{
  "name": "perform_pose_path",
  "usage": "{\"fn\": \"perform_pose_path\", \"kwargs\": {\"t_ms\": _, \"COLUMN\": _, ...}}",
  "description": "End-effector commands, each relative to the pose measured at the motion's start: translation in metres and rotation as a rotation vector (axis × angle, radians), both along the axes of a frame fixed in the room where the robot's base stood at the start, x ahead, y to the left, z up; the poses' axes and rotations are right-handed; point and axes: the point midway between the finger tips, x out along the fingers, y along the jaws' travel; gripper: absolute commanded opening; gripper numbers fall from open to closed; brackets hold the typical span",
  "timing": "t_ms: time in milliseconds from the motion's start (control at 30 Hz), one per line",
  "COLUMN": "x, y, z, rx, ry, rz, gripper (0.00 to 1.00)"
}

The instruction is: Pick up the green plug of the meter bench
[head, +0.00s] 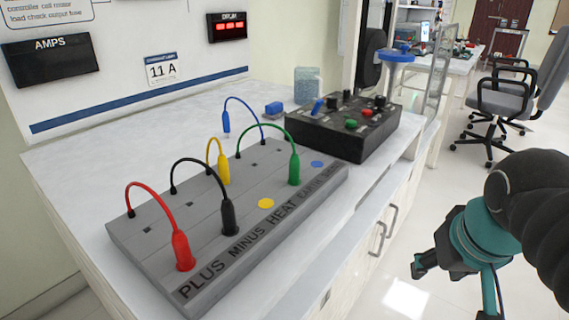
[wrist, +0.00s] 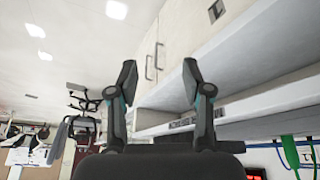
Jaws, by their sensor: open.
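The green plug (head: 294,169) stands upright on the grey meter bench (head: 150,249), its green cable arching left to a socket. In the wrist view a green plug (wrist: 289,152) shows at the lower right edge, with the picture turned over. Red (head: 182,251), black (head: 229,217) and yellow (head: 223,169) plugs stand on the same bench. A blue plug (head: 226,122) is behind it, on its cable. My gripper (head: 432,267) is right of the bench, out past the counter's edge. In the wrist view my gripper (wrist: 158,75) is open with nothing between its fingers.
A black box with knobs (head: 340,128) stands right behind the bench. A blue block (head: 273,108) and a clear container (head: 307,85) are at the back. The counter's front (head: 377,240) has drawer handles. The floor to the right is open, with a chair (head: 510,95) farther off.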

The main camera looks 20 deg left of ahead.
Motion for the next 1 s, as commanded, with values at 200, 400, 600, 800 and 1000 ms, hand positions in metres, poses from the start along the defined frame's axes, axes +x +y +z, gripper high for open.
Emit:
{"fn": "perform_pose_path", "kwargs": {"t_ms": 200, "x": 0.053, "y": 0.058, "z": 0.086, "rx": -0.041, "ry": 0.106, "rz": 0.216, "gripper": 0.49}}
{"fn": "perform_pose_path", "kwargs": {"t_ms": 400, "x": 0.089, "y": 0.117, "z": 0.146, "rx": -0.086, "ry": 0.196, "rz": 0.400, "gripper": 0.49}}
{"fn": "perform_pose_path", "kwargs": {"t_ms": 600, "x": 0.111, "y": 0.180, "z": 0.190, "rx": -0.135, "ry": 0.282, "rz": 0.575, "gripper": 0.49}}
{"fn": "perform_pose_path", "kwargs": {"t_ms": 800, "x": 0.116, "y": 0.228, "z": 0.212, "rx": -0.175, "ry": 0.345, "rz": 0.703, "gripper": 0.49}}
{"fn": "perform_pose_path", "kwargs": {"t_ms": 1000, "x": 0.114, "y": 0.247, "z": 0.218, "rx": -0.193, "ry": 0.372, "rz": 0.758, "gripper": 0.49}}
